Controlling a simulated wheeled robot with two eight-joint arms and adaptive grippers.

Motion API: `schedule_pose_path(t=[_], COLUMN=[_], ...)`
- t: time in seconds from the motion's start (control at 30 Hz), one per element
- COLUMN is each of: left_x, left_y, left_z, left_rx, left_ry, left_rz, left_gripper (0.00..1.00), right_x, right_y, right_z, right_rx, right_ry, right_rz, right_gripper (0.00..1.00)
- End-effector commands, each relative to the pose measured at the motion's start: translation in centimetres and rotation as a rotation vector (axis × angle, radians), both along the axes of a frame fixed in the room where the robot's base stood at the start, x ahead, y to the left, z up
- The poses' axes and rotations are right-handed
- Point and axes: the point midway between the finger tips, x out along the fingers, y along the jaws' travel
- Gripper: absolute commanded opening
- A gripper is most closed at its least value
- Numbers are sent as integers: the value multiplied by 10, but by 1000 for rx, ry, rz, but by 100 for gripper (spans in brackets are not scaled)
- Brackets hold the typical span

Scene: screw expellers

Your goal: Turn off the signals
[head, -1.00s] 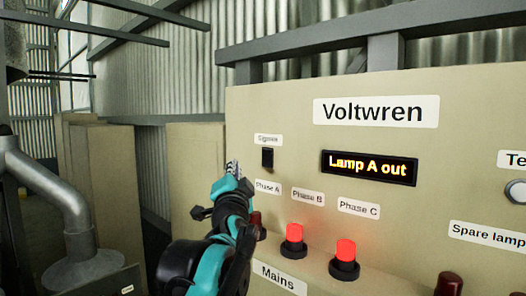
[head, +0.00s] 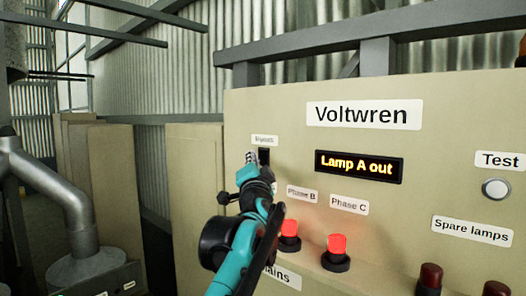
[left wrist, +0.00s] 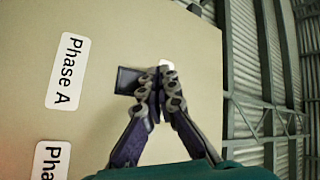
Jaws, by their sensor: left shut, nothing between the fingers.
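The black Signals switch (head: 264,156) is on the beige Voltwren panel, under a small label (head: 264,141). It also shows as a dark block in the left wrist view (left wrist: 127,80), partly covered by my fingers. My left gripper (head: 251,158) is shut and empty, with its fingertips at the left side of the switch in the head view. In the left wrist view its closed fingers (left wrist: 160,85) overlap the switch's edge. I cannot tell whether they touch it. The red Phase B lamp (head: 290,230) and Phase C lamp (head: 337,246) are lit. My right gripper is not in view.
The display (head: 359,167) reads "Lamp A out". A round Test button (head: 496,189) is at the right, above dark red spare lamps (head: 430,278) on the ledge. A grey pipe (head: 70,205) stands at the left.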

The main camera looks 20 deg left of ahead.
Motion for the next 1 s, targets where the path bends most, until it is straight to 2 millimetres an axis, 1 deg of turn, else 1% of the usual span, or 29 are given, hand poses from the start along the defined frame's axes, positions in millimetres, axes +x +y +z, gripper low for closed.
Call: schedule_pose_path(t=[0.1,0.23,1.0], left_x=[9,13,13], left_y=[-3,-4,-5], left_z=[2,2,1], left_rx=[-1,0,0], left_ry=[0,0,0], left_rz=[-1,1,0], left_gripper=[0,0,0], right_x=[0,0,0], right_y=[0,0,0], right_z=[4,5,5], right_rx=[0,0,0], right_ry=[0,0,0], right_rz=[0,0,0], right_gripper=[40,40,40])
